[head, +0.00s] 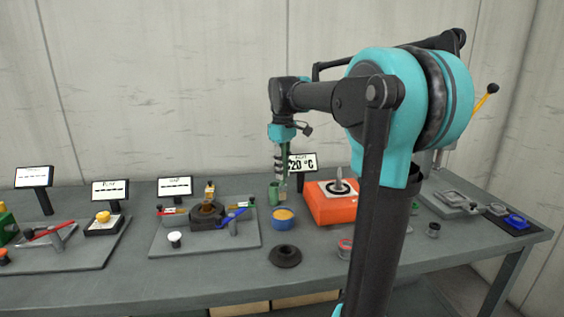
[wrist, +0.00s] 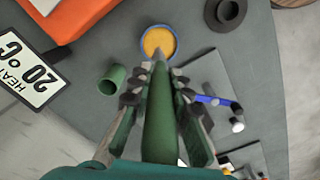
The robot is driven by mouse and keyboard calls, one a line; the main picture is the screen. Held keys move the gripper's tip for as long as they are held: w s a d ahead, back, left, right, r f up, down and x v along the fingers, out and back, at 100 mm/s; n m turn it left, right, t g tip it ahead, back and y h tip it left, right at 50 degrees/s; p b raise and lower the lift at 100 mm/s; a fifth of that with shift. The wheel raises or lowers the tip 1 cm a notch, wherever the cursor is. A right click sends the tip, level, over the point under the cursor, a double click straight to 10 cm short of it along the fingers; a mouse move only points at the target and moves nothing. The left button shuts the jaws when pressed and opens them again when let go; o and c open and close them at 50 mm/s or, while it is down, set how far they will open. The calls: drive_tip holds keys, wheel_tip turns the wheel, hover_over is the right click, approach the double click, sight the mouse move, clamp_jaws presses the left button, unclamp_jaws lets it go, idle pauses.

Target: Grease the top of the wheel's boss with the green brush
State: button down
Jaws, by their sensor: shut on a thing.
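My gripper (head: 281,165) is shut on the green brush (wrist: 160,115), which points down. Its green handle fills the middle of the wrist view (wrist: 160,125). The brush's tip lies over the near edge of the blue tub (wrist: 174,51) of orange-yellow grease in that view. In the head view the brush's lower end is just above the tub (head: 284,225); I cannot tell whether it touches the grease. A black round piece with a raised, holed centre, apparently the wheel (head: 285,257), lies flat on the bench in front of the tub. It also shows in the wrist view (wrist: 226,14).
A green cup (head: 273,191) stands behind the tub, close to the brush. An orange heater (head: 330,208) with a 20 °C sign (head: 302,162) is to the right. A grey board (head: 205,247) with a dark fixture and blue lever (head: 235,214) is to the left.

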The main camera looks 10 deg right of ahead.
sight(283, 185)
drive_tip(key=shift+f, duration=2.7)
drive_tip(key=shift+f, duration=0.55)
drive_tip(key=shift+r, duration=3.55)
